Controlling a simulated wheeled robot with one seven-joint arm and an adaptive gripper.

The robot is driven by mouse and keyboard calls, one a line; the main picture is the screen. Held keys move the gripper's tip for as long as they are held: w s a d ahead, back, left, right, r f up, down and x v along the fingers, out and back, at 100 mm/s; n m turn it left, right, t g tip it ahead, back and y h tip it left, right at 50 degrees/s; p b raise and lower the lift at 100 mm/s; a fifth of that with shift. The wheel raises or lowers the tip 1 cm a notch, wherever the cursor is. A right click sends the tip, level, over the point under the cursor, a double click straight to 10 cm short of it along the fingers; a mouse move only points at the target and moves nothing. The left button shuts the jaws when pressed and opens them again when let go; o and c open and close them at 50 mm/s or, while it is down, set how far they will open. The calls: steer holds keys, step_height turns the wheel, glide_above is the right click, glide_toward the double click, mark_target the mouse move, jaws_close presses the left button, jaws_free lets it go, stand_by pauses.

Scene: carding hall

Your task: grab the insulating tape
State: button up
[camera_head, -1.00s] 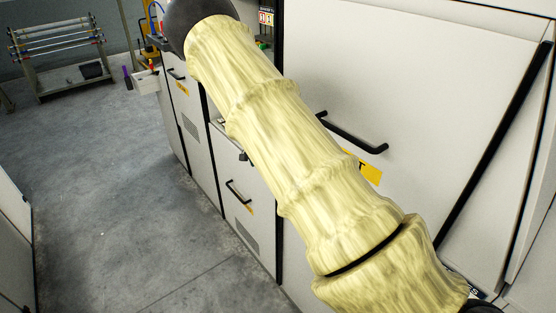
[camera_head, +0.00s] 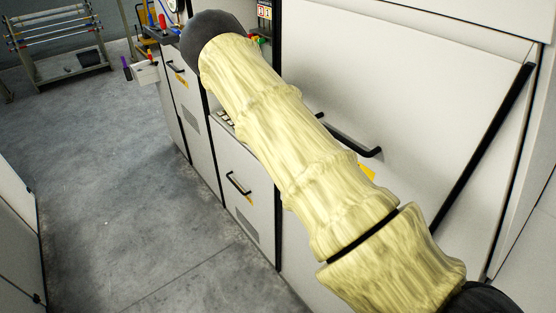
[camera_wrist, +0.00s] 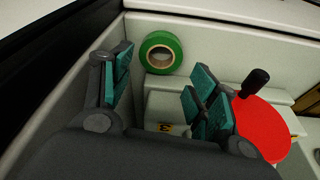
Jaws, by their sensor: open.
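A green roll of tape (camera_wrist: 161,53), with a pale core around its hole, rests against the pale back wall of a recess in the wrist view. My gripper (camera_wrist: 160,68) is open, with teal pads on its dark fingers. The roll shows beyond the fingertips and between them, nearer the left finger. Nothing is held. I cannot tell how far the roll is from the fingertips. The head view shows neither the tape nor my gripper; my pale-sleeved arm crosses it.
A red disc (camera_wrist: 262,128) and a black knob (camera_wrist: 256,82) lie right of my right finger. A pale ledge (camera_wrist: 168,98) is below the tape. In the head view, white machine cabinets (camera_head: 245,190) with black handles line the right; grey floor (camera_head: 120,180) is clear.

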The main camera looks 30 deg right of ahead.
steer(key=shift+p+x, duration=1.25)
steer(key=shift+p, duration=0.15)
steer(key=shift+f+p, duration=0.6)
steer(key=shift+f, duration=0.85)
steer(key=c, duration=0.6)
